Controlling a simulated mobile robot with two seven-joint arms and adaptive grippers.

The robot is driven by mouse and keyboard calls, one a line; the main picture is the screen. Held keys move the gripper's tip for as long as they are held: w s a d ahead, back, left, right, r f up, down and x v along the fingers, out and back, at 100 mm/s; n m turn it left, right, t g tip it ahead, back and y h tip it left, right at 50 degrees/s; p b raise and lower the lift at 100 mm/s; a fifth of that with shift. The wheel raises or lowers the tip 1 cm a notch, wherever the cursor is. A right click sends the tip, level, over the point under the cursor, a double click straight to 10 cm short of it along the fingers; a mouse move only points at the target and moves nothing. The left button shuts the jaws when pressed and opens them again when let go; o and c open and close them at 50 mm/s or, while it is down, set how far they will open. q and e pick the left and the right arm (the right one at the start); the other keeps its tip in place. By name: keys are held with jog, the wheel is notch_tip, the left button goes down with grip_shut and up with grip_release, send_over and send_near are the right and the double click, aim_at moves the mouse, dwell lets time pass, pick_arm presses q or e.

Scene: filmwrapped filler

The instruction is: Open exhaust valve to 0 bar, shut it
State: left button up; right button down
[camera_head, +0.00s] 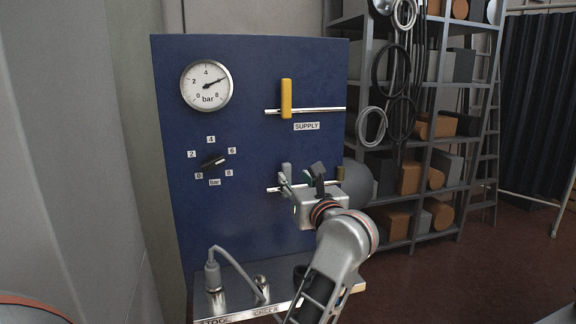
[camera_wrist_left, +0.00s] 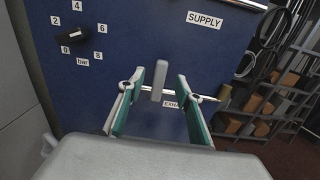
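The exhaust valve is a grey handle (camera_head: 286,171) standing upright across a short horizontal pipe on the blue panel (camera_head: 245,130). In the left wrist view the exhaust handle (camera_wrist_left: 159,80) shows between my fingers, its label partly hidden. My left gripper (camera_head: 302,180) is in front of this valve. In the wrist view my left gripper (camera_wrist_left: 154,98) is open, with a gap on both sides of the handle; contact is not visible. The pressure gauge (camera_head: 206,85) has its needle pointing right and slightly up, near 6 bar. My right gripper is not in view.
The yellow supply handle (camera_head: 286,98) stands upright across its pipe above. A black selector knob (camera_head: 214,161) sits on the panel at left. A shelf (camera_head: 236,306) below holds a grey hose connector (camera_head: 213,273). A loaded rack (camera_head: 425,190) stands to the right.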

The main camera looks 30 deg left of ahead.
aim_at(288, 168)
pick_arm(q)
jog(key=p+x, duration=0.1)
jog(key=x, duration=0.6)
jog(key=shift+w+a+p, duration=0.2)
jog(key=shift+w+p, duration=0.1)
jog(key=shift+w, duration=0.1)
grip_shut()
